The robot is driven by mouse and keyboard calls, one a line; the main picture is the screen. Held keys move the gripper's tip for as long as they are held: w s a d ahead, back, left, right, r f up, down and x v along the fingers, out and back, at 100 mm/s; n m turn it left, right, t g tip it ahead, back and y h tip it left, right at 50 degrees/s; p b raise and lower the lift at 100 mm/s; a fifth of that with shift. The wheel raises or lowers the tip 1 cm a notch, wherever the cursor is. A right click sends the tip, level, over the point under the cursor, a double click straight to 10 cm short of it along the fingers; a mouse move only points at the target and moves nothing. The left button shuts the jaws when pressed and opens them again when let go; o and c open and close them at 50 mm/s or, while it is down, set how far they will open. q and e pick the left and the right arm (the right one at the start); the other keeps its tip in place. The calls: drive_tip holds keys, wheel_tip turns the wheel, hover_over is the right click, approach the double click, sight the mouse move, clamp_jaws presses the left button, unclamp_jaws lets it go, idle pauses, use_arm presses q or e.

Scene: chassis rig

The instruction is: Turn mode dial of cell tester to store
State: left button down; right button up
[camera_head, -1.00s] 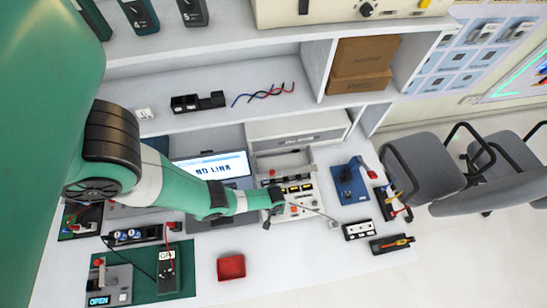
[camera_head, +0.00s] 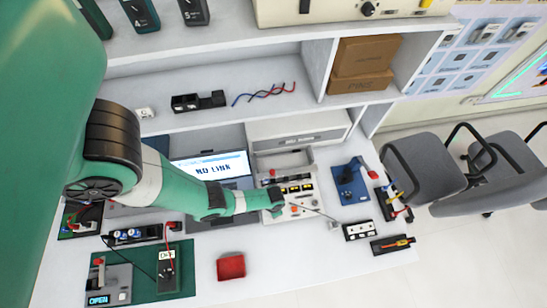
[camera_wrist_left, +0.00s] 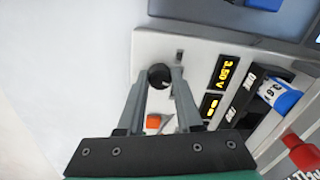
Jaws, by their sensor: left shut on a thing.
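The cell tester (camera_head: 303,190) is a pale box on the bench, partly hidden by my left arm in the head view. In the left wrist view its panel (camera_wrist_left: 205,45) has a yellow display reading 3.50 V (camera_wrist_left: 226,70) and a round black dial (camera_wrist_left: 160,76). My left gripper (camera_wrist_left: 164,80) is shut on this dial, with one finger on each side. The dial's pointer and position labels cannot be made out. In the head view my left gripper (camera_head: 272,213) is small and mostly hidden by its wrist. My right gripper is out of view.
An orange button (camera_wrist_left: 153,122) lies close to the fingers. A blue-and-white cell (camera_wrist_left: 280,95) sits in a holder beside the display. A monitor (camera_head: 208,167) reads NO LINK. A red tray (camera_head: 231,267) stands at the front, with bare bench around it.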

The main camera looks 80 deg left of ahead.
use_arm(q)
drive_tip(key=m, duration=0.7)
idle(0.5)
drive_tip(key=c, duration=0.6)
unclamp_jaws()
drive_tip(key=shift+r, duration=0.1)
wheel_tip(320, 180, up, 11)
drive_tip(key=p, duration=1.1)
drive_tip(key=shift+r+p, duration=0.2)
drive_tip(key=shift+p, duration=0.1)
